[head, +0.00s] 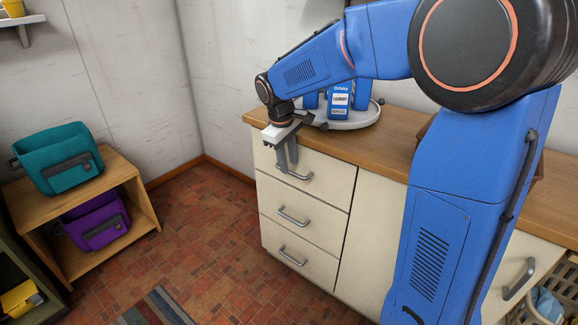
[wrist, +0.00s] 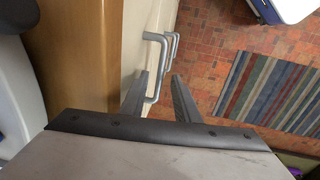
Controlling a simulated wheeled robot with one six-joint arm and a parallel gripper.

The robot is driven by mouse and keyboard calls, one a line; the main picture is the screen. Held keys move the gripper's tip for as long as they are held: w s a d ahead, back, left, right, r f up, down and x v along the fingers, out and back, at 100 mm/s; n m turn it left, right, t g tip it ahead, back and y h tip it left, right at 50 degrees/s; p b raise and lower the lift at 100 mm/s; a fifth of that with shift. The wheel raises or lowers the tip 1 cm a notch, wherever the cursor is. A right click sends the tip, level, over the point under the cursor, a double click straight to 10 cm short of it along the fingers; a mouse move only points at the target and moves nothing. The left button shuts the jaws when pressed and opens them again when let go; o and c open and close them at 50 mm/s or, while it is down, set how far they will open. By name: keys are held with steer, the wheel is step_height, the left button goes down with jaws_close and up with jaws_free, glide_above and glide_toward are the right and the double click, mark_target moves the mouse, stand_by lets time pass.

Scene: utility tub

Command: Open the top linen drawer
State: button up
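The top drawer (head: 328,181) is the uppermost of three cream drawer fronts in the counter and looks flush with the cabinet. Its grey bar handle (head: 300,177) shows at the wrist too (wrist: 162,62). My gripper (head: 287,163) points down in front of the drawer, at the handle's left end. In the wrist view my gripper (wrist: 160,88) has its fingers spread. The handle's bar runs between them, nearer the left finger, which is on the drawer side. I cannot tell whether either finger touches the bar.
The wooden countertop (head: 397,127) carries a round tray (head: 355,124) with blue laundry boxes (head: 340,99). Two lower drawers with handles (head: 294,216) lie below. A wooden shelf unit with bins stands at left. Tiled floor (head: 205,230) in front is clear, apart from a striped rug (wrist: 270,87).

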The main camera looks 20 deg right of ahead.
steer(key=shift+w+d+f, duration=0.1)
steer(key=shift+d+f, duration=0.05)
steer(key=shift+f, duration=0.9)
jaws_close()
steer(key=s+a, duration=0.8)
steer(key=a, duration=0.3)
steer(key=s+a, duration=0.7)
steer(key=a, duration=0.3)
steer(key=shift+s+a, duration=0.4)
jaws_free()
